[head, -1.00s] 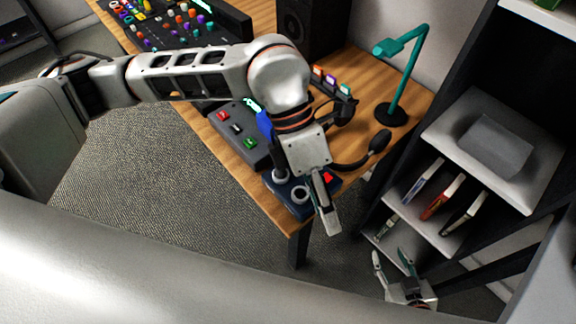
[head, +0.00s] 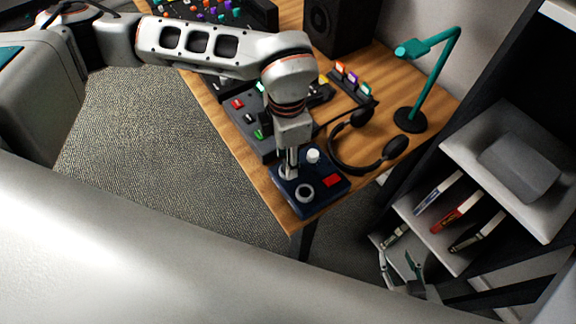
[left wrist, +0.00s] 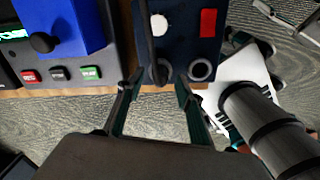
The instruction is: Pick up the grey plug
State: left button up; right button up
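I cannot make out a grey plug for certain. The dark blue control box (head: 330,189) at the table's near corner carries a white knob (head: 313,156), a red button (head: 332,181) and grey rings, one of them a front ring (head: 304,193). My left gripper (head: 291,166) points down at the box's left part. In the left wrist view its two fingers (left wrist: 158,88) are apart, on either side of a grey ring with a dark stick (left wrist: 151,40) over it. No grasp shows. My right gripper (head: 399,268) is low at the right by the shelf, fingers apart and empty.
A grey panel with coloured buttons (head: 249,118) lies behind the box. Black headphones (head: 346,160) lie right of my left gripper, near a teal lamp (head: 410,120). A dark shelf with books (head: 455,215) stands at the right. Bare floor lies left of the table.

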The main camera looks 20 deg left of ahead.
pick_arm(q)
jog(key=shift+f, duration=0.8)
grip_shut()
jog(key=shift+r, duration=0.1)
